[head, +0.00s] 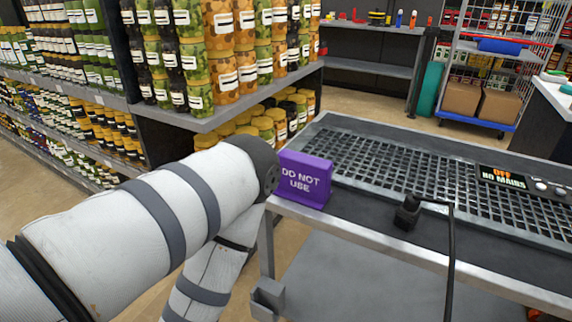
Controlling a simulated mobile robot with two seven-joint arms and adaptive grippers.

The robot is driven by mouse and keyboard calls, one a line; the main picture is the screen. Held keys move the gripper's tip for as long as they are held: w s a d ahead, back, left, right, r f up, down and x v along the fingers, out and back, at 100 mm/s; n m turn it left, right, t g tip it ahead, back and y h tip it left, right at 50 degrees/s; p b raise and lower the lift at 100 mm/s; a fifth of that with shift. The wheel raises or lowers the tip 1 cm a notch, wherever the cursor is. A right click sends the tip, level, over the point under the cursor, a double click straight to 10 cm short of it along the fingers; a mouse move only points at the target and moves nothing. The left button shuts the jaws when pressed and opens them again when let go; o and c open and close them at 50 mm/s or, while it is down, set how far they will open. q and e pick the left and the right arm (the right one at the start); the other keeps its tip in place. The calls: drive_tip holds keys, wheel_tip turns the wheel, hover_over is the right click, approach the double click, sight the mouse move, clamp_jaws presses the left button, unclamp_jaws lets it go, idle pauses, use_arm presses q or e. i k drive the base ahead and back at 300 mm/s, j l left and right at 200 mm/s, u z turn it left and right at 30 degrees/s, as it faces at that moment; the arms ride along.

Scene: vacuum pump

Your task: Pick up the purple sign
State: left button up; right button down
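The purple sign (304,179) reads "DO NOT USE" in white. It stands upright at the left front corner of the grey cart's top (365,225). My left arm comes in from the left and bends down at a dark joint beside the sign. Its lower part goes down in front of the cart's left side, and my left gripper is out of view. My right gripper is not in view either.
On the cart are a black grid panel (425,165), a display reading "OFF NO MAINS" (503,177) and a black plug (407,212) with a cable. Shelves of jars (215,60) stand behind on the left. A wire trolley (500,60) with boxes stands at the back right.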

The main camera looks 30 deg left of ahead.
sight(306, 180)
drive_tip(key=i+j+z, duration=0.1)
drive_tip(key=j+z, duration=0.15)
drive_tip(key=j, duration=1.25)
